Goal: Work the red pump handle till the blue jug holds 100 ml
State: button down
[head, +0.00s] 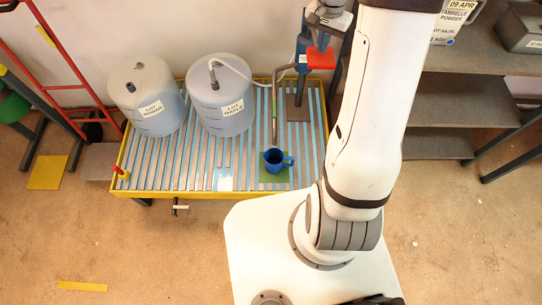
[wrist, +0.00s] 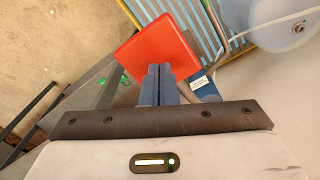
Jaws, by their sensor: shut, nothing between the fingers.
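The red pump handle (head: 320,59) is a flat red plate at the pump, at the top middle of the head view. It fills the centre of the wrist view (wrist: 155,50). My gripper (head: 323,42) is above the red plate, its blue fingers shut and empty. In the wrist view the fingertips (wrist: 160,68) overlap the plate's lower edge; I cannot tell whether they touch it. The blue jug (head: 273,160) stands upright on a green pad (head: 273,178) under the pump's bent spout pipe (head: 275,118). Its liquid level cannot be read.
Two translucent drums, a left one (head: 143,97) and a right one (head: 220,97), stand on the slatted yellow-rimmed platform (head: 215,194). A clear hose (head: 240,70) runs from the right drum to the pump. Dark shelves (head: 450,100) stand at the right. Floor at the lower left is clear.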

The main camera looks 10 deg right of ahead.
dwell(0.4)
notch_tip(320, 180, down, 12)
jog(key=b, duration=0.8)
dwell(1.3)
jog(key=shift+r, duration=0.15)
notch_tip(320, 180, up, 12)
jog(key=p, duration=0.7)
jog(key=shift+p, duration=0.4)
